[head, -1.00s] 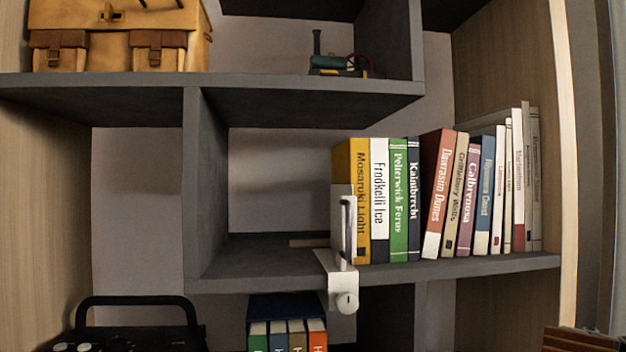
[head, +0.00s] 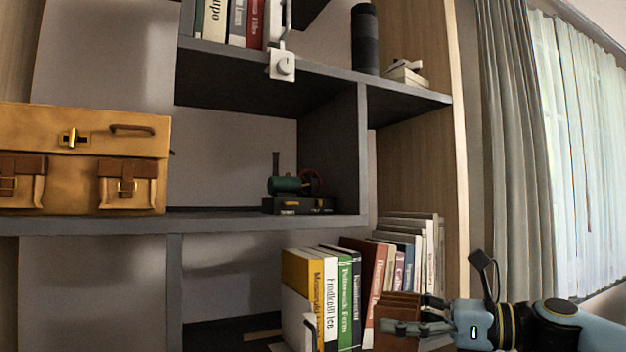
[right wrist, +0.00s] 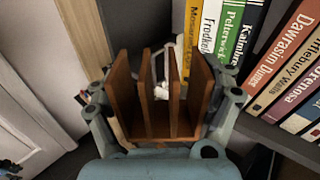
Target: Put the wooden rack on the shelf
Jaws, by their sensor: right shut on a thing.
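The wooden rack (head: 398,307) is a small reddish-brown piece with upright slats, at the lower right in the head view. My right gripper (head: 412,320) is shut on it and holds it in front of the books. In the right wrist view the rack (right wrist: 157,128) sits between the two fingers, its slats pointing away from my wrist. The grey shelf (head: 225,333) with the row of books shows at the bottom of the head view, partly cut off. The rack hides part of the books' lower ends. My left gripper is not in view.
Books (head: 330,300) fill the lower shelf's right part; a white bookend (head: 311,330) stands at their left, with bare shelf beyond it. The middle shelf holds a tan bag (head: 85,160) and a toy steam engine (head: 295,190). A dark cylinder (head: 365,40) stands higher up.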

